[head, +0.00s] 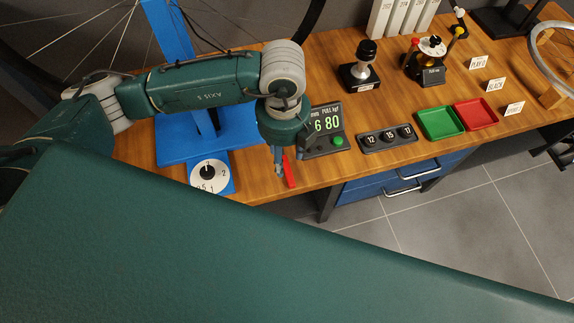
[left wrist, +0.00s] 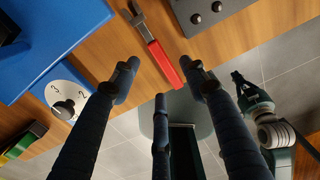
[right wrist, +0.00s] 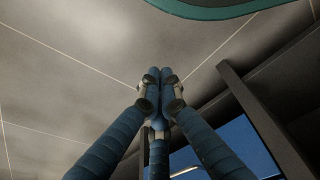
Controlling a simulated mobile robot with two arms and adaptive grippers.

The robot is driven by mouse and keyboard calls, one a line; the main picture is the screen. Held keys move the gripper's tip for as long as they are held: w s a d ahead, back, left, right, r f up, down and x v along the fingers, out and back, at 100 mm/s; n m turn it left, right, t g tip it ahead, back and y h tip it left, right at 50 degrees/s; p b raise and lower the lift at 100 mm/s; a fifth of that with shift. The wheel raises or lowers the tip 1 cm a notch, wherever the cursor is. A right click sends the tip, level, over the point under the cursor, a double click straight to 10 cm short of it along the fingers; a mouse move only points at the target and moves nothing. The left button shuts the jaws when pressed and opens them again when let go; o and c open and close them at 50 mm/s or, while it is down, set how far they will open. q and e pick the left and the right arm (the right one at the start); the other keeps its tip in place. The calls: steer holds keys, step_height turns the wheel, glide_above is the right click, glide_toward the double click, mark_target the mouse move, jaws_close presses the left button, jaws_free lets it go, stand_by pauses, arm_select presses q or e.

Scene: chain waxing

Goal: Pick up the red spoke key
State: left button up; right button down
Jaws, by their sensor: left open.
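The red spoke key (head: 289,172) lies near the front edge of the wooden bench in the head view. In the left wrist view its red handle (left wrist: 166,63) and grey metal head show, lying at a slant. My left gripper (left wrist: 161,76) is open and empty, its three blue fingers spread, with the handle in view between and beyond the fingertips. In the head view my left wrist sits just behind the key and mostly hides the fingers. My right gripper (right wrist: 159,76) has its fingers together with nothing visible between them, over grey floor.
The blue stand (head: 182,148) with a white dial (head: 209,174) is left of the key. A digital readout (head: 328,123) and a black panel with several round parts (head: 388,138) are to the right. Green (head: 440,134) and red trays stand farther right. Blue drawers are below the bench.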

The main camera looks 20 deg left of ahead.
mark_target(285, 167)
arm_select(q)
step_height(285, 167, down, 5)
steer(key=shift+r, duration=0.2)
arm_select(e)
steer(key=shift+w+a+r, duration=0.1)
steer(key=shift+w+r, duration=0.45)
steer(key=shift+r, duration=0.35)
arm_select(q)
steer(key=shift+c, duration=0.3)
jaws_close()
steer(key=shift+r, duration=0.1)
arm_select(e)
steer(key=shift+f, duration=0.1)
